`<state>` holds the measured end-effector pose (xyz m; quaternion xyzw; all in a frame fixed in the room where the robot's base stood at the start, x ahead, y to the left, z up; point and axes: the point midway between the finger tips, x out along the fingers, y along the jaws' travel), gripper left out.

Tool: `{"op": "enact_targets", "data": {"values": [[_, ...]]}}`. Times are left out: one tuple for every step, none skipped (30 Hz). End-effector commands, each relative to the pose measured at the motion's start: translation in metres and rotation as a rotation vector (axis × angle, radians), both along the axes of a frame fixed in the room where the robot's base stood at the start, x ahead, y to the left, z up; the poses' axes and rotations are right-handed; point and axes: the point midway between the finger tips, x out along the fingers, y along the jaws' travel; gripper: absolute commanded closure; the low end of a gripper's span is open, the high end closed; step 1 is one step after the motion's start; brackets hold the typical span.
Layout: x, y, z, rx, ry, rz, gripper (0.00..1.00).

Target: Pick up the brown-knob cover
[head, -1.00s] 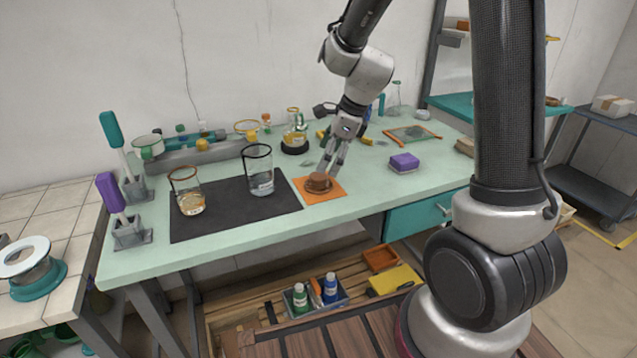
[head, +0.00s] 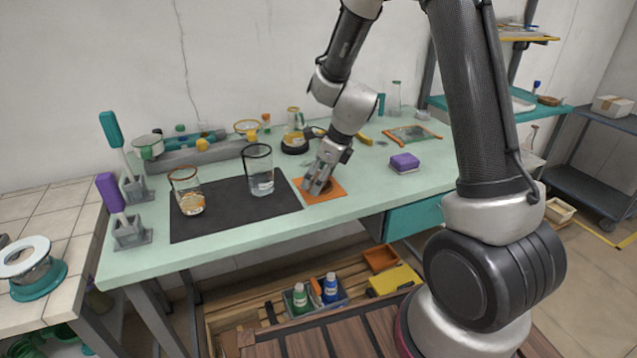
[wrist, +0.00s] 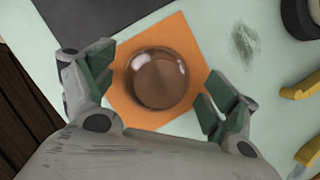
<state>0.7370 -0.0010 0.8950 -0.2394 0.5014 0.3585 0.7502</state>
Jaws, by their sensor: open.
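The brown-knob cover (wrist: 158,78) sits on the orange mat (wrist: 173,32) in the wrist view, seen from above as a round, shiny brown shape. My gripper (wrist: 158,90) is open, with one finger to the left of the cover and the other to its right. A gap shows between the cover and each finger. In the head view my gripper (head: 317,187) is over the orange mat (head: 331,194), and it hides the cover there.
A black mat (head: 228,210) with two glass beakers, one clear (head: 259,176) and one amber-filled (head: 188,195), lies to the left. A purple sponge block (head: 405,162) is to the right. Yellow-handled tools (wrist: 301,88) lie right of the mat.

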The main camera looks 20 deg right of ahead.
Motion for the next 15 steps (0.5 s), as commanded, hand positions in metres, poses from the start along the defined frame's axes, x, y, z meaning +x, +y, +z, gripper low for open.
{"op": "enact_targets", "data": {"values": [[0.0000,0.0000,0.0002,0.000,0.000,0.000,0.13],[0.0000,0.0000,0.0003,0.000,0.000,0.000,0.13],[0.0000,0.0000,0.0003,0.000,0.000,0.000,0.18],[0.0000,0.0000,0.0004,0.000,0.000,0.001,0.24],[0.0000,0.0000,0.0004,0.000,0.000,0.001,0.29],[0.0000,0.0000,0.0004,0.000,0.000,0.001,0.36],[-0.0001,-0.0001,0.0005,0.000,0.000,0.001,0.42],[-0.0001,-0.0001,0.0005,0.000,0.000,0.001,0.47],[-0.0001,-0.0001,0.0005,0.000,0.000,0.001,0.55],[-0.0001,-0.0001,0.0005,0.000,0.000,0.001,0.60],[-0.0001,-0.0001,0.0005,0.000,0.000,0.001,0.62],[-0.0001,-0.0001,0.0005,0.000,0.000,0.001,0.62],[-0.0001,-0.0001,0.0005,0.000,0.000,0.001,0.62],[-0.0002,-0.0001,0.0004,0.000,0.000,0.001,0.63],[-0.0002,-0.0001,0.0004,0.000,0.000,0.001,0.63]]}}
